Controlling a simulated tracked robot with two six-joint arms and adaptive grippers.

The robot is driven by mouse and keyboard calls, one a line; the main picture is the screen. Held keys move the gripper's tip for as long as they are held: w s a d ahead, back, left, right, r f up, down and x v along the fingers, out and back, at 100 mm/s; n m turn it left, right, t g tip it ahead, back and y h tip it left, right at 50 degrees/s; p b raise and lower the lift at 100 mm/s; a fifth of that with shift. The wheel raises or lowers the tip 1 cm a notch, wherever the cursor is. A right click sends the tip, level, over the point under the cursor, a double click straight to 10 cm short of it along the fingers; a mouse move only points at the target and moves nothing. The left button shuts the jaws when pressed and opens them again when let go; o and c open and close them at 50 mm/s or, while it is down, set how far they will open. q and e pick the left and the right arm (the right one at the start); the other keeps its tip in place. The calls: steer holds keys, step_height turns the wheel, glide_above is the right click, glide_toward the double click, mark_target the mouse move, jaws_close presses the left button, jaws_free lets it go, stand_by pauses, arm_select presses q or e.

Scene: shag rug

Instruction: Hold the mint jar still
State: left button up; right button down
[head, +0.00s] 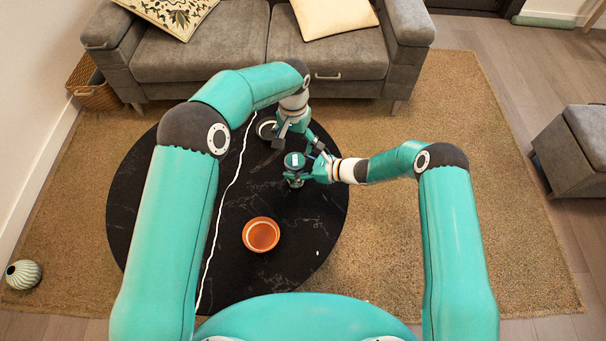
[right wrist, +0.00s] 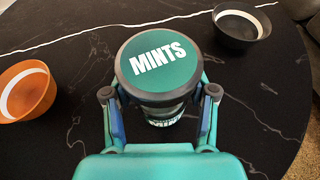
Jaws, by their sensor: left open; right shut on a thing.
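The mint jar (head: 295,161) stands upright on the dark round table, its teal lid with a dark rim on. In the right wrist view the lid (right wrist: 158,64) reads "MINTS", and part of the jar's body shows below it. My right gripper (head: 301,174) is shut on the jar, with one finger on each side in the right wrist view (right wrist: 160,112). My left gripper (head: 299,142) is open, above and just behind the jar in the head view.
An orange bowl (head: 261,234) sits on the black marbled table (head: 160,215) in front of the jar. A grey sofa (head: 230,55) stands beyond.

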mark_target(295, 160)
arm_select(q)
steer(key=shift+a+m, duration=0.2)
steer(key=shift+m, duration=0.1)
steer(key=m, duration=1.6)
steer(key=shift+d+m, duration=0.1)
steer(key=shift+m, duration=0.3)
steer(key=m, duration=0.4)
steer(key=shift+m, duration=0.3)
steer(key=shift+f, duration=0.5)
steer(key=shift+d+f, duration=0.1)
steer(key=shift+f, duration=3.4)
